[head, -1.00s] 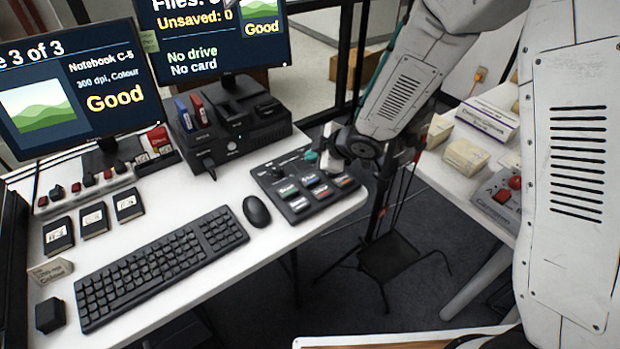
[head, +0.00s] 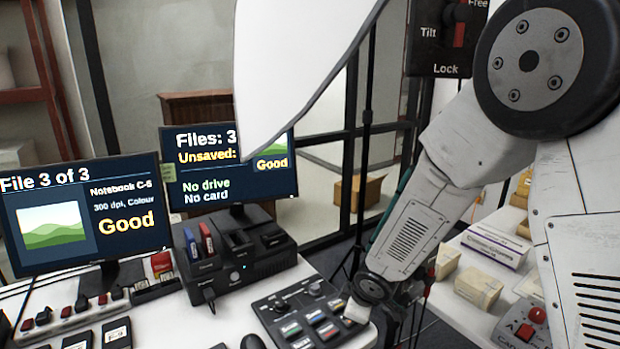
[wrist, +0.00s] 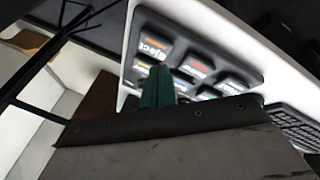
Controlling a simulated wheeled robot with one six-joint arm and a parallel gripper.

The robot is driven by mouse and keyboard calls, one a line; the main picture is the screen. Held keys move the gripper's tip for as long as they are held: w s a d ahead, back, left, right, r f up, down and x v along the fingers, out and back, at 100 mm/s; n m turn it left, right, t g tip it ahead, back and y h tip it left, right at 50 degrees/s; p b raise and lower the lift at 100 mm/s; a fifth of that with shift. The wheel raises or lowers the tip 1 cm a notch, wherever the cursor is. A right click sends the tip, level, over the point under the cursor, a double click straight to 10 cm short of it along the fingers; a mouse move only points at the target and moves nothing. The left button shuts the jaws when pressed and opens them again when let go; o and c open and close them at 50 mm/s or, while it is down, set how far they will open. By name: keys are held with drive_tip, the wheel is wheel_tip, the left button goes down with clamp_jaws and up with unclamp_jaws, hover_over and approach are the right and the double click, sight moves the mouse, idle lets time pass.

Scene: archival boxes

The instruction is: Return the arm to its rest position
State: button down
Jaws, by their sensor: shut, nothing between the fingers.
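My arm comes down from the upper right in the head view, and its wrist (head: 372,290) hangs by the right end of the control panel (head: 285,330) on the desk. My gripper's fingertips are hidden there behind the arm. In the wrist view my gripper (wrist: 158,72) shows its green fingers shut together and empty. They appear in front of the control panel (wrist: 185,60) with its coloured buttons, one reading "Eject". I cannot tell whether they touch it.
Two monitors (head: 85,215) (head: 232,165) stand on the desk, beside a black drive dock (head: 235,260). At right, a side table holds boxes (head: 480,287) and a unit with a red button (head: 537,315). A dark tripod pole (head: 366,130) stands behind my arm.

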drive_tip(key=s+d+r+m+g+h, duration=0.35)
drive_tip(key=s+d+r+m, duration=0.35)
drive_tip(key=s+d+r, duration=0.4)
drive_tip(key=s+d+r+m, duration=0.2)
drive_tip(key=s+r+m, duration=0.1)
drive_tip(key=s+r, duration=0.4)
drive_tip(key=s+d+r+m+y, duration=0.1)
drive_tip(key=s+d+r+m, duration=0.2)
drive_tip(key=s+r, duration=0.4)
drive_tip(key=s+m, duration=0.1)
drive_tip(key=s, duration=0.5)
drive_tip(key=shift+s+d+r, duration=0.15)
drive_tip(key=shift+d+r, duration=0.1)
drive_tip(key=shift+r, duration=0.05)
